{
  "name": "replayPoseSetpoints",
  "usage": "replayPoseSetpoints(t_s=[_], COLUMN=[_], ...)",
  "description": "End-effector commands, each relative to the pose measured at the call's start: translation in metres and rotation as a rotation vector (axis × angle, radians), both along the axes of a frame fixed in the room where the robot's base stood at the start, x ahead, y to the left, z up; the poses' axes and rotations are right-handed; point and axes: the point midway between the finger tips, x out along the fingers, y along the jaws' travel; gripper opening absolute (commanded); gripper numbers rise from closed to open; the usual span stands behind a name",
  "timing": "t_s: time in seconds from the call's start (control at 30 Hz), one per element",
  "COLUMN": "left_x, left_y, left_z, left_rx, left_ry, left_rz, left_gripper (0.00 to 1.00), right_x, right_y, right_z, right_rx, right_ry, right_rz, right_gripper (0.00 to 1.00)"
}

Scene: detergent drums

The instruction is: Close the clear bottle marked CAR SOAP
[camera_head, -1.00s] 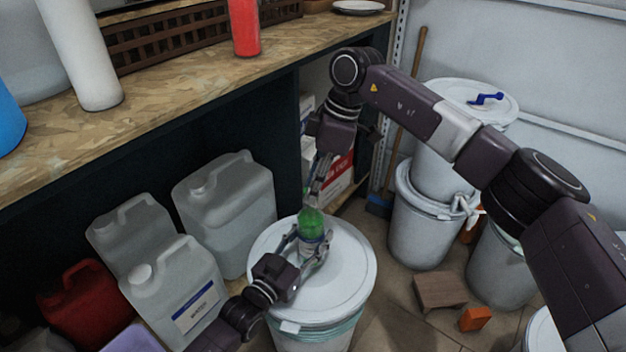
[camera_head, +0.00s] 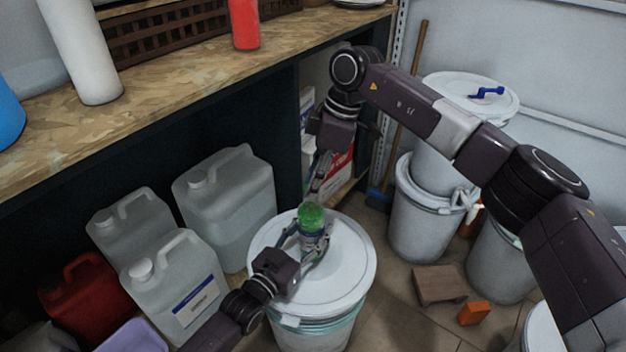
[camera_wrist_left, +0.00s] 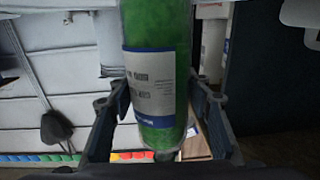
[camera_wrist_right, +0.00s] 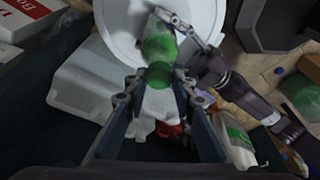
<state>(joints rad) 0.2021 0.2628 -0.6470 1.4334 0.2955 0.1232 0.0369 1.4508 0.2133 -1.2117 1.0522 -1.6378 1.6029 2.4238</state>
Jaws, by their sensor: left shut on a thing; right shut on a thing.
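The clear bottle (camera_head: 311,238) with green liquid and a white-and-blue label stands upright over the white drum lid in the head view; its label (camera_wrist_left: 148,85) is too blurred to read. My left gripper (camera_head: 314,243) is shut around the bottle's body, a finger on each side. My right gripper (camera_head: 318,196) comes down from above, at the bottle's top. In the right wrist view it is shut on a round green cap (camera_wrist_right: 160,75), with the bottle (camera_wrist_right: 158,40) just beyond. I cannot tell whether the cap touches the bottle's neck.
The white drum (camera_head: 345,275) is below the bottle. Pale jugs (camera_head: 225,205) and a red jug (camera_head: 88,302) stand to the left, under the wooden shelf (camera_head: 200,65). More white drums (camera_head: 420,225) stand at the right. A brown block (camera_head: 440,284) and an orange block (camera_head: 473,313) lie on the floor.

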Motion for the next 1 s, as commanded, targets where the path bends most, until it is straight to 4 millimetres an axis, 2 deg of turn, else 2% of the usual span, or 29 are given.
replayPoseSetpoints(t_s=[0.3,0.47,0.7,1.0], left_x=[0.0,0.0,0.0,0.0], left_y=[0.0,0.0,0.0,0.0], left_z=[0.0,0.0,0.0,-0.001], left_rx=[0.001,0.001,0.002,0.002], left_ry=[-0.001,-0.001,0.0,0.003], left_rz=[0.0,0.0,0.0,-0.001], left_gripper=[0.0,0.0,0.0,0.0], right_x=[0.0,-0.001,-0.007,-0.004], right_y=[0.0,0.0,0.014,0.004], right_z=[-0.004,-0.004,-0.004,-0.003], right_rx=[-0.002,-0.004,0.002,0.004], right_ry=[0.0,-0.002,-0.005,0.004], right_rz=[-0.027,-0.174,-0.387,-0.557], right_gripper=[0.17,0.17,0.18,0.18])
